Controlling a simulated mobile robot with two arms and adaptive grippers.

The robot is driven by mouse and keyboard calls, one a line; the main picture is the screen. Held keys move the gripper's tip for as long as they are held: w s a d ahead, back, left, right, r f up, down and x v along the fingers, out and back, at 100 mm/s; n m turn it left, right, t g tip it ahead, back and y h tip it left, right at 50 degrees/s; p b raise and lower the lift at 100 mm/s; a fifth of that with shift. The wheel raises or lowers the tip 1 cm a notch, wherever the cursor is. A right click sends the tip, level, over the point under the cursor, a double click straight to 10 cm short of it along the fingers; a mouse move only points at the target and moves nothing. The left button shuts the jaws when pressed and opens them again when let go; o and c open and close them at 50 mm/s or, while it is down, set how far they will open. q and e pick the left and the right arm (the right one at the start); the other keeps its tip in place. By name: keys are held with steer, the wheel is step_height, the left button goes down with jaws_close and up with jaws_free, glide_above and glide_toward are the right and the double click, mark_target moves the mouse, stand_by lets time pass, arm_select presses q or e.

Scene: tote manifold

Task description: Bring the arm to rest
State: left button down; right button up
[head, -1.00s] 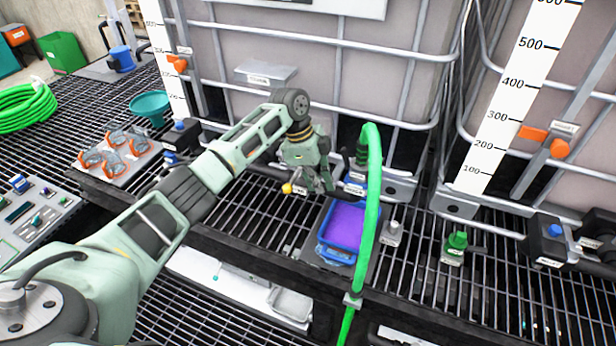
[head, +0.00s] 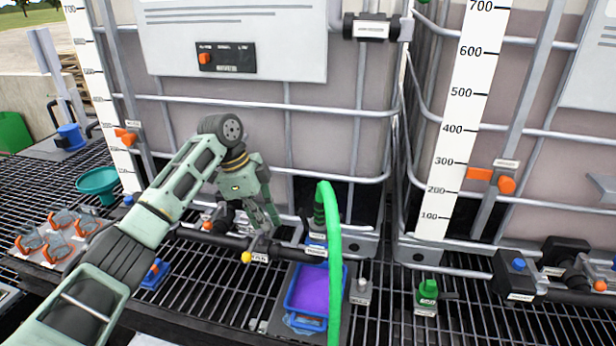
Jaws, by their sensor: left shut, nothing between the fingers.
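My left arm comes in from the lower left. My left gripper (head: 266,222) hangs downward in front of the left caged tank (head: 240,125). Its fingers are together with nothing seen between them. The fingertips are just above the black pipe with the yellow knob (head: 246,257), left of the green hose (head: 334,270). I cannot tell whether they touch the pipe. My right gripper does not show.
A blue tray of purple liquid (head: 291,301) sits below and right of the gripper, partly behind the hose. A green valve (head: 428,293) stands on the grating to the right. A teal funnel (head: 97,180) and orange-grey goggles (head: 62,218) are at left.

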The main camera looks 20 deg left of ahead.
arm_select(q)
steer(key=s+d+f+n, duration=0.2)
steer(key=s+d+f, duration=0.2)
steer(key=s+f, duration=0.25)
steer(key=s+d+f+n+y, duration=0.1)
steer(key=s+d+f, duration=0.35)
steer(key=f, duration=0.25)
steer(key=s+d+f+n, duration=0.2)
steer(key=s+d+f, duration=0.1)
steer(key=s+f, duration=0.35)
steer(key=s+a+r+n+t+y, duration=0.1)
steer(key=s+a+n+t+y, duration=0.2)
steer(key=s+n, duration=1.1)
steer(key=s+a+f+m+g+b, duration=0.1)
steer(key=s+f+m, duration=0.15)
steer(key=f, duration=1.15)
steer(key=s+a+f+m, duration=0.15)
steer(key=s+f, duration=0.25)
steer(key=f, duration=1)
steer(key=s+a+f+m+g+b, duration=0.1)
steer(key=s+a+f, duration=0.1)
steer(key=s+f, duration=1.4)
steer(key=shift+s+f+g, duration=0.3)
steer(key=shift+s+f, duration=0.05)
steer(key=shift+s, duration=0.2)
